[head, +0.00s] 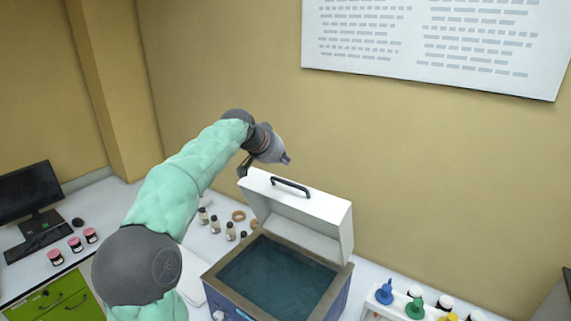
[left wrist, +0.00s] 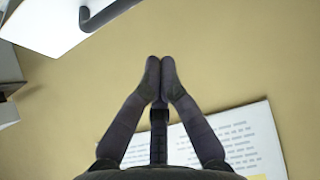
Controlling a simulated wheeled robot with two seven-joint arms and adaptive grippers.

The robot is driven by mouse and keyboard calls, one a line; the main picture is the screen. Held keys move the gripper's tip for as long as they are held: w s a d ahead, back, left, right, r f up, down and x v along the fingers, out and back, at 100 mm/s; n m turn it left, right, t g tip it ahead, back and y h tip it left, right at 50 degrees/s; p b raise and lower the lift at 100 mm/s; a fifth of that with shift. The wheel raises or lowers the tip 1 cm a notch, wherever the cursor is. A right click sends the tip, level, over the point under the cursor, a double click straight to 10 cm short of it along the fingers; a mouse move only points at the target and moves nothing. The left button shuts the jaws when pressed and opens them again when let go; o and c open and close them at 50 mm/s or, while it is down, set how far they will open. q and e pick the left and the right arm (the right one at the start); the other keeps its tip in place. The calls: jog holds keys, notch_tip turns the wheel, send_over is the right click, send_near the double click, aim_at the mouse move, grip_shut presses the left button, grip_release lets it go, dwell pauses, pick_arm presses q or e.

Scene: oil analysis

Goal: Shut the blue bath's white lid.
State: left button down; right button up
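The blue bath (head: 336,301) stands on the white bench, with dark liquid inside its brownish rim. Its white lid (head: 321,213) is hinged at the back and stands open, raised up behind the liquid. The black handle (head: 290,187) is on the lid's upper part. In the left wrist view, part of the lid (left wrist: 38,28) and its handle (left wrist: 106,14) show at the top left. My left gripper (head: 287,159) is above and behind the lid's top edge, apart from it. Its fingertips (left wrist: 160,66) meet, with nothing between them. My right gripper is not in view.
Small bottles (head: 230,231) and a brown ring (head: 238,215) are left of the bath. A rack with coloured stoppers (head: 386,291) is to its right. A monitor (head: 29,190) and pink-lidded jars (head: 75,244) are far left. The wall is close behind.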

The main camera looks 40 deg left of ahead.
aim_at(289, 192)
pick_arm(q)
jog(key=p+x, duration=0.2)
jog(key=x, duration=0.6)
jog(key=shift+w+d+f, duration=0.1)
jog(key=shift+w+f, duration=0.15)
jog(key=s, duration=0.2)
jog(key=shift+s+d+f, duration=0.2)
jog(key=shift+s, duration=0.05)
jog(key=shift+s+d+f, duration=0.1)
jog(key=shift+s+f, duration=0.05)
jog(key=shift+s, duration=0.6)
